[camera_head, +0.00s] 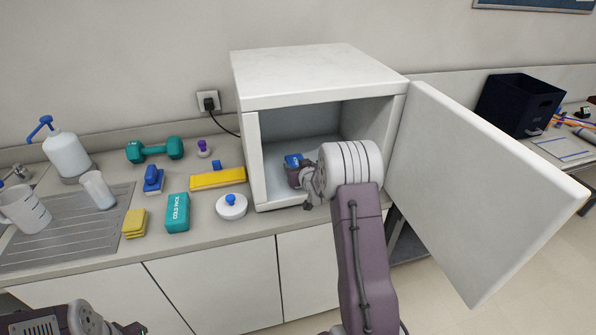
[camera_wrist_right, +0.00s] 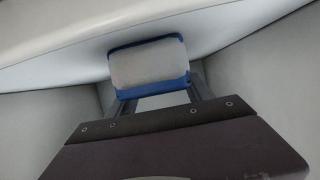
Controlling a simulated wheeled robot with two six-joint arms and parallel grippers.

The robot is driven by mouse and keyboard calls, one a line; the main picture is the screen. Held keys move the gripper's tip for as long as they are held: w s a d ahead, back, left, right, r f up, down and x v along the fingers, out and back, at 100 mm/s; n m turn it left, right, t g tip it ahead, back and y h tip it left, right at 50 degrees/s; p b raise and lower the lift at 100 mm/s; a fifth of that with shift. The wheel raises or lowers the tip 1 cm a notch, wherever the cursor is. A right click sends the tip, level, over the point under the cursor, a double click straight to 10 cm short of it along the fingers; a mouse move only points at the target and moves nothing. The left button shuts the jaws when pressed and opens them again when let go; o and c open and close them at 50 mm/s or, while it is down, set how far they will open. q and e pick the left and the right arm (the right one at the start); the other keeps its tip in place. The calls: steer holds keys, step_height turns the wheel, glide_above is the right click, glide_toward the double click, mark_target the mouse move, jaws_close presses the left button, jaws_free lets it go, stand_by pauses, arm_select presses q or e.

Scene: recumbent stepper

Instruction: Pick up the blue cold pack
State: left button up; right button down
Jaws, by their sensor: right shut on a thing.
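The blue cold pack (camera_head: 293,160) is inside the open white cabinet, near the left of its opening. My right gripper (camera_head: 302,175) reaches in through the front and is shut on it; my wrist hides part of the gripper. In the right wrist view the pack (camera_wrist_right: 150,82) shows a pale grey face with blue edges, between the two fingers of the gripper (camera_wrist_right: 158,95). I cannot tell whether it touches the cabinet floor. My left arm shows only at the bottom left of the head view, and its jaws cannot be made out.
The white cabinet (camera_head: 312,72) stands on the counter, its door (camera_head: 475,190) swung open to the right.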

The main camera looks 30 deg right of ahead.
steer(key=shift+d+r, duration=0.15)
steer(key=shift+r, duration=0.15)
step_height(320, 180, up, 11)
steer(key=p, duration=0.1)
steer(key=s+d+p, duration=0.1)
steer(key=s+d, duration=0.4)
steer(key=s, duration=0.3)
steer(key=s+d+p, duration=0.1)
steer(key=s+d, duration=0.4)
steer(key=s, duration=0.4)
